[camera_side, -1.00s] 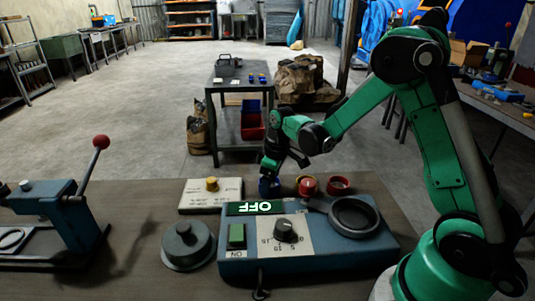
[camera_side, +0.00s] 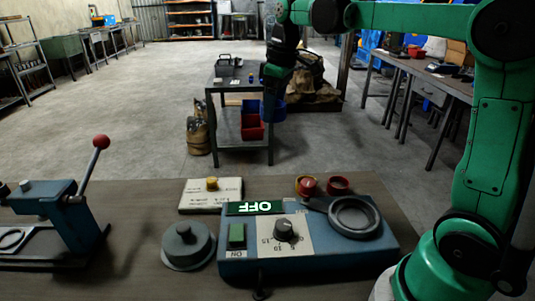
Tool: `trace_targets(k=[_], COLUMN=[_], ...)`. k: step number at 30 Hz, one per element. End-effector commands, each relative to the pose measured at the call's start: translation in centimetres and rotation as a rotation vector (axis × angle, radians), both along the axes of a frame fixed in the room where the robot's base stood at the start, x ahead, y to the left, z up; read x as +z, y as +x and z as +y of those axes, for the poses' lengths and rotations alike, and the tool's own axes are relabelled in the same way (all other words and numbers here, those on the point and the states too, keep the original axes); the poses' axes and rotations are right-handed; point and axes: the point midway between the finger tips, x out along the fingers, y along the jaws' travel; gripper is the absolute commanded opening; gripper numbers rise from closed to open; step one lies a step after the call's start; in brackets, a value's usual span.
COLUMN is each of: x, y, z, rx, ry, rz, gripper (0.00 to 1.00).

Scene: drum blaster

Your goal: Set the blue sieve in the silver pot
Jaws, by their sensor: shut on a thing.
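My gripper (camera_side: 273,82) is raised at the upper middle, pointing down, and is shut on the blue sieve (camera_side: 273,108), a small blue cup shape. It hangs well above the bench, in front of the distant work table. A grey round lidded pot (camera_side: 188,246) stands at the bench front, left of the blue machine. A dark grey ring-shaped dish (camera_side: 355,217) sits on the machine's right side. I cannot tell for certain which of these two is the silver pot. The inside of the sieve is not visible.
A red-knobbed lever (camera_side: 101,142) rises at left.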

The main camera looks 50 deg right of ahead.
Motion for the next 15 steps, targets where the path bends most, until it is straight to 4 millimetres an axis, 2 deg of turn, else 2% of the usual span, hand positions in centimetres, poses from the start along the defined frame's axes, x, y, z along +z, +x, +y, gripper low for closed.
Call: trace_targets(k=[5, 8, 15], x=[0.2, -0.3, -3.1], y=[-4.0, -7.3, -14.5], z=[-0.8, -1.0, -0.7], rx=[-0.007, -0.006, -0.007], ry=[0.000, 0.000, 0.000], rz=[0.001, 0.001, 0.000], gripper=[0.10, 0.10, 0.10])
